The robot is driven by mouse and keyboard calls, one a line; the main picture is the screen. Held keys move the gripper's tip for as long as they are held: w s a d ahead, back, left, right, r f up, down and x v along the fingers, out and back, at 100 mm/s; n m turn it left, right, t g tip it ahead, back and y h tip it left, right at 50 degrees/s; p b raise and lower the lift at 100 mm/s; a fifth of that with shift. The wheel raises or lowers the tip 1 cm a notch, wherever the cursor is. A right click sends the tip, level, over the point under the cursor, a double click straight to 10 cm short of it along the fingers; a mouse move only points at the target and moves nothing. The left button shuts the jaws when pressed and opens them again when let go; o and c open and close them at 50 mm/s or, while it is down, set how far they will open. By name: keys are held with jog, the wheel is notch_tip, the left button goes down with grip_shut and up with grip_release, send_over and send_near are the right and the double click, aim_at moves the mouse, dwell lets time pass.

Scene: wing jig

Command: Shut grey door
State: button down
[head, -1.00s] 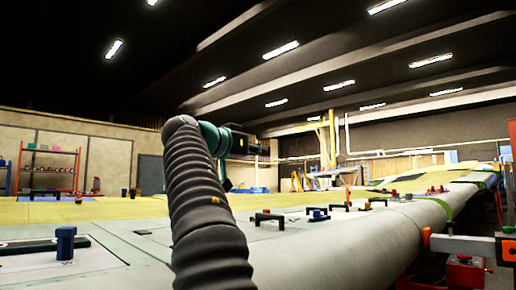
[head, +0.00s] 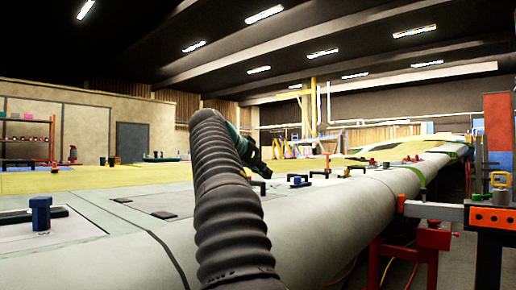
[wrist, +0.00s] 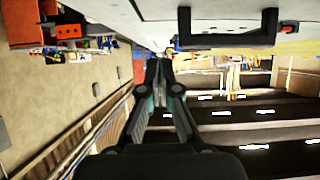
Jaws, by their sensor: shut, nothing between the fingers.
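A grey door-like panel (head: 133,142) stands in the far beige wall in the head view, flush with the wall as far as I can tell. The wing's light grey skin (head: 110,225) has outlined panels and several black bar handles. One black handle (wrist: 228,38) shows large in the wrist view, on a grey surface. I cannot tell which panel is the task's door. My gripper (wrist: 158,58) is shut and empty, with the handle to its right in the wrist view. In the head view my gripper (head: 262,170) is small, partly hidden behind my arm, above the wing.
An orange and red clamp fixture (head: 430,212) stands along the wing's right edge. An orange shelf (head: 38,138) is by the far left wall. Dark floor lies right of the wing.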

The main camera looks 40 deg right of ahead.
aim_at(270, 198)
jog(key=shift+y, duration=0.7)
jog(key=f, duration=0.2)
jog(key=d+f, duration=0.1)
jog(key=f, duration=0.1)
jog(key=shift+f+y, duration=0.4)
jog(key=shift+f, duration=0.6)
jog(key=v, duration=1.1)
jog(key=shift+r, duration=0.4)
jog(key=shift+a+r, duration=0.4)
jog(key=shift+a, duration=0.05)
jog(key=shift+s, duration=0.1)
jog(key=shift+a, duration=0.1)
